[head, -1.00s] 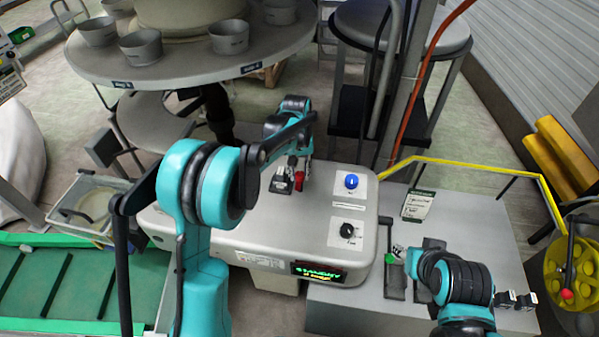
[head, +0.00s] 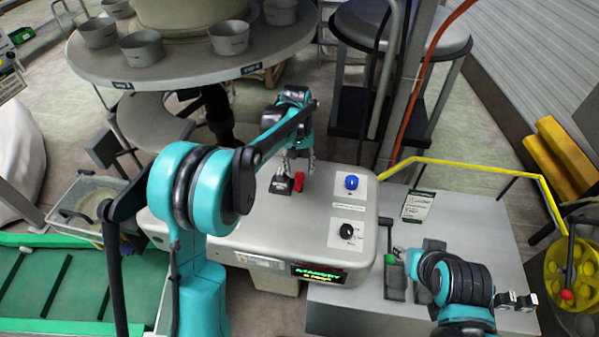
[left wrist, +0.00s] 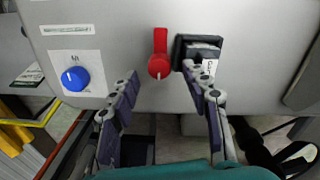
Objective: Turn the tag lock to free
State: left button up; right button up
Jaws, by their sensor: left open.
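A red lever with a round knob (head: 299,181) stands on the grey machine top. It also shows in the left wrist view (left wrist: 159,64), its bar pointing to the top of the picture. Right beside it is a black holder (head: 281,183) with a pale printed tag, also seen in the left wrist view (left wrist: 199,50). I cannot tell which of the two is the tag lock. My left gripper (head: 299,162) is open and empty. In the left wrist view its fingers (left wrist: 161,76) appear either side of the red knob, the right fingertip overlapping the holder.
On the panel are a blue knob (head: 351,182) and a black dial (head: 347,230). A lit display (head: 318,273) is on the front. My right arm is over the grey cabinet (head: 480,235), near a green-knobbed lever (head: 390,259). A round table with cups (head: 190,67) stands behind.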

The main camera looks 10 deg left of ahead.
aim_at(298, 174)
pick_arm(q)
notch_tip(298, 174, up, 9)
jog(key=shift+a, duration=0.15)
jog(key=shift+s, duration=0.1)
dwell(0.3)
